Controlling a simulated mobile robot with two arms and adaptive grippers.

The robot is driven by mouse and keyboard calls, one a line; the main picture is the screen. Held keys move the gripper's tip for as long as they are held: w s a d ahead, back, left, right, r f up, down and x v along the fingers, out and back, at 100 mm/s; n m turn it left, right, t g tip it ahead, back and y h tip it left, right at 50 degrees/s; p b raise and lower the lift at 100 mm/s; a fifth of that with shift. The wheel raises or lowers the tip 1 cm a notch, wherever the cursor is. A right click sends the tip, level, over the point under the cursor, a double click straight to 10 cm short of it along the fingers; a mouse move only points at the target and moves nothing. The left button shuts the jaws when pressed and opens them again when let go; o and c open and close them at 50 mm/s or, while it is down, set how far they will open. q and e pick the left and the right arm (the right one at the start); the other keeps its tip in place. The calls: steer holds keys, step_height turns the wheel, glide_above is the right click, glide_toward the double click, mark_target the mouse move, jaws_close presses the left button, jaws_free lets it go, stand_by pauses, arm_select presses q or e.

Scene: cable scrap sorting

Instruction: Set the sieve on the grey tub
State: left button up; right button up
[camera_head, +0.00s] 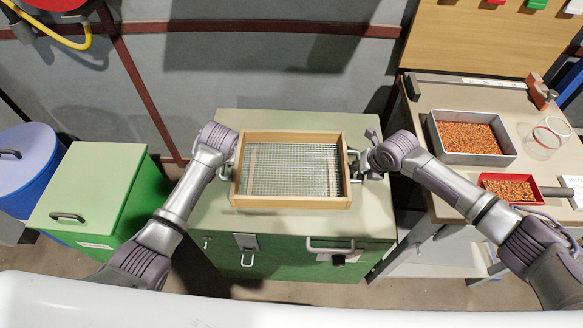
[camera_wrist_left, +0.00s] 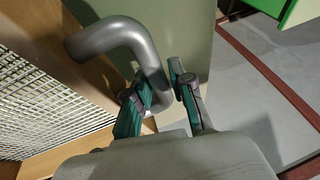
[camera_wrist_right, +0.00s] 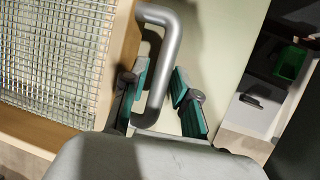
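The sieve (camera_head: 293,170) is a rectangular wooden frame with wire mesh and a metal handle on each side. It lies level over the pale top of a green chest; I cannot tell whether it touches it. My left gripper (camera_head: 227,170) is at the left handle (camera_wrist_left: 100,37), its fingers apart on either side of the bar. My right gripper (camera_head: 359,164) is at the right handle (camera_wrist_right: 172,45), fingers also apart with gaps to the bar. A grey-walled container (camera_head: 437,141) of copper-coloured granules stands on the right bench; I cannot tell if it is the tub.
The green chest (camera_head: 225,225) has free top around the sieve. On the right bench are a red scoop-like tray (camera_head: 525,205) of granules and a clear round vessel (camera_head: 541,143). A green box (camera_head: 85,190) and a blue bin (camera_head: 27,165) stand left.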

arm_select(q)
jaws_close()
arm_select(e)
jaws_close()
arm_select(q)
steer(key=shift+r, duration=0.2)
arm_select(e)
steer(key=shift+w+r, duration=0.1)
steer(key=shift+r, duration=0.1)
